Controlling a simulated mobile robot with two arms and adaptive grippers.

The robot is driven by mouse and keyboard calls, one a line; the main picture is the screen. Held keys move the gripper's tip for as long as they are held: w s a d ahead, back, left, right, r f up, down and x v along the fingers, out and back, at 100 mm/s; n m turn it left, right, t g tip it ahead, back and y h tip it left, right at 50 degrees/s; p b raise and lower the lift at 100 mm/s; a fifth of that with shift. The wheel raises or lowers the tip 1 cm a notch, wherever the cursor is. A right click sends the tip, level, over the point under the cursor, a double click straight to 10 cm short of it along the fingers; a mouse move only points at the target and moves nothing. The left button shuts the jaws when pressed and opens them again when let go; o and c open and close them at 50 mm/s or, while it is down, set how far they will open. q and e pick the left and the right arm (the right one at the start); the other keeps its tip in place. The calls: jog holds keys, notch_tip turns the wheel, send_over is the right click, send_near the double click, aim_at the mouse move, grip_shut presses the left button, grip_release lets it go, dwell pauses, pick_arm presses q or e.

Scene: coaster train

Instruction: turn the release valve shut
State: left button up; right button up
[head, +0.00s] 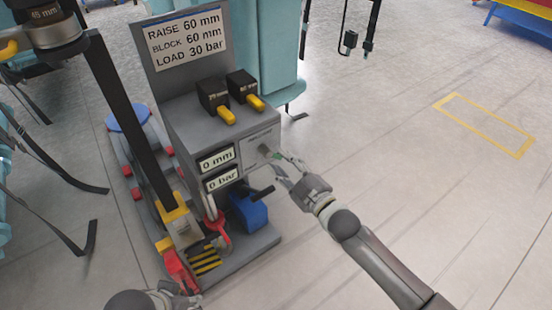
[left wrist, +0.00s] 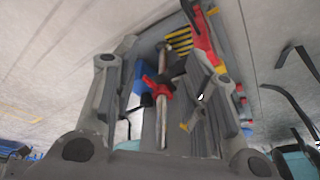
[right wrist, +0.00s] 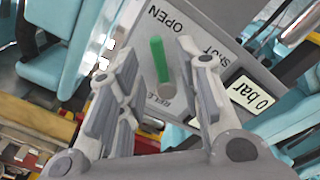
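The release valve has a green lever (right wrist: 157,60) on a grey panel (right wrist: 225,45) marked OPEN and SHUT. In the right wrist view the lever points toward the OPEN label. My right gripper (right wrist: 160,52) is open, one finger on each side of the lever, with gaps visible between. In the head view my right gripper (head: 282,165) is at the panel's right side and mostly hides the lever. My left gripper (left wrist: 157,75) is open near the base of the pump unit. A red and silver handle (left wrist: 161,92) shows between its fingers, but contact cannot be told.
The pump unit's displays read 0 mm (head: 216,159) and 0 bar (head: 221,178). A blue part (head: 249,210) and a black pedal-like bar (head: 262,192) sit below the panel. The floor to the right is clear.

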aim_at(277, 158)
jog(key=x, duration=0.3)
jog(key=shift+w+b, duration=0.1)
jog(key=shift+b, duration=0.2)
jog(key=shift+w+a, duration=0.2)
jog(key=shift+a, duration=0.05)
pick_arm(q)
jog(key=w, duration=0.1)
jog(key=w+t, duration=0.1)
jog(key=shift+w+d, duration=0.4)
jog(key=shift+r, duration=0.1)
pick_arm(e)
grip_shut()
